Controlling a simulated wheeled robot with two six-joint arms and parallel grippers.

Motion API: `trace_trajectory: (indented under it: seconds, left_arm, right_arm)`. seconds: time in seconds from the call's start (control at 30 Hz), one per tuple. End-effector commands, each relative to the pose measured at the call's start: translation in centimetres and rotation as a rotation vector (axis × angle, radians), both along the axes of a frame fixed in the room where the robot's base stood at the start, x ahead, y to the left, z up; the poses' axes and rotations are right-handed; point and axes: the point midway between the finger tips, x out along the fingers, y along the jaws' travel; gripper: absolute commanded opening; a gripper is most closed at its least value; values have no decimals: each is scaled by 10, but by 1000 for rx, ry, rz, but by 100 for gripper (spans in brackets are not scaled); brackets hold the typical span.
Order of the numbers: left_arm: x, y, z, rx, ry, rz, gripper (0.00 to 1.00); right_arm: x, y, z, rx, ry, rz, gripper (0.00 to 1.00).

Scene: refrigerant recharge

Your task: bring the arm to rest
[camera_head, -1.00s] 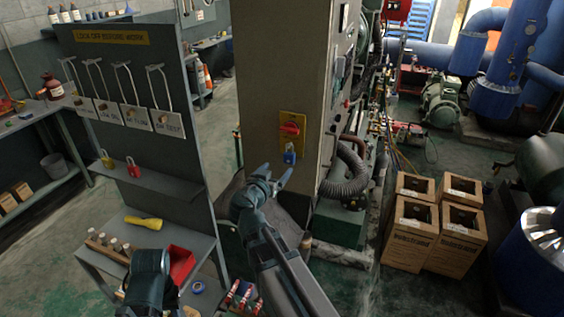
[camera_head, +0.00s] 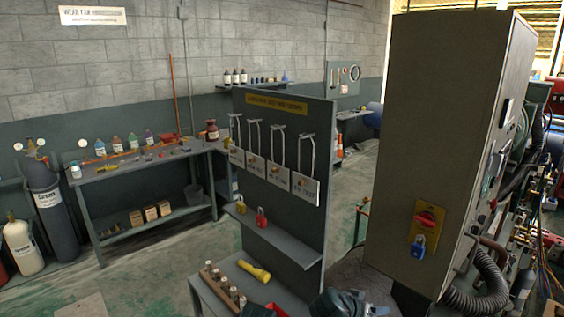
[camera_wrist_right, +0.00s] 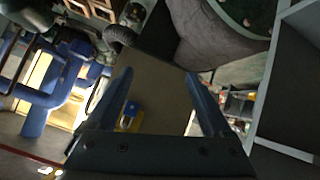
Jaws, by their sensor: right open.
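My right gripper (camera_wrist_right: 160,78) is open and empty in the right wrist view, its two fingers spread apart. Beyond the fingers, a blue padlock (camera_wrist_right: 127,121) on a yellow plate shows on the beige cabinet. In the head view the blue padlock (camera_head: 418,246) hangs under the red switch (camera_head: 425,219) on the cabinet (camera_head: 440,130), apart from my gripper. Only dark parts of my arms show at the bottom edge there; my left gripper's jaws are out of view.
A lockout board (camera_head: 285,140) carries several hasps and tags, with red and yellow padlocks on its shelf (camera_head: 270,236). A yellow flashlight (camera_head: 254,270) lies on the stand below. A workbench (camera_head: 140,158) and gas cylinders (camera_head: 48,205) are at left. The floor between is clear.

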Motion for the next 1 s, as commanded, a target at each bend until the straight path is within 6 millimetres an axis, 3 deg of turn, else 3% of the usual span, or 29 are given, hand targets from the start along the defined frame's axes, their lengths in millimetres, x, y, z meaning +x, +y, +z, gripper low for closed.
trace_trajectory:
  seconds: [0.03,0.1,0.2,0.4,0.6,1.0]
  left_arm:
    - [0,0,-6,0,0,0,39]
    - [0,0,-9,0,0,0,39]
    - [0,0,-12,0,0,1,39]
    - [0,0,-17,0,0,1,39]
    - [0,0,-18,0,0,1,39]
    - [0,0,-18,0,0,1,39]
  right_arm:
    - [-15,26,-25,43,130,64,84]
    - [-37,61,-51,105,316,171,84]
    - [-70,108,-78,188,541,346,84]
    - [-122,173,-101,310,824,651,84]
    - [-141,194,-104,354,911,774,84]
    - [-141,195,-104,354,912,777,84]
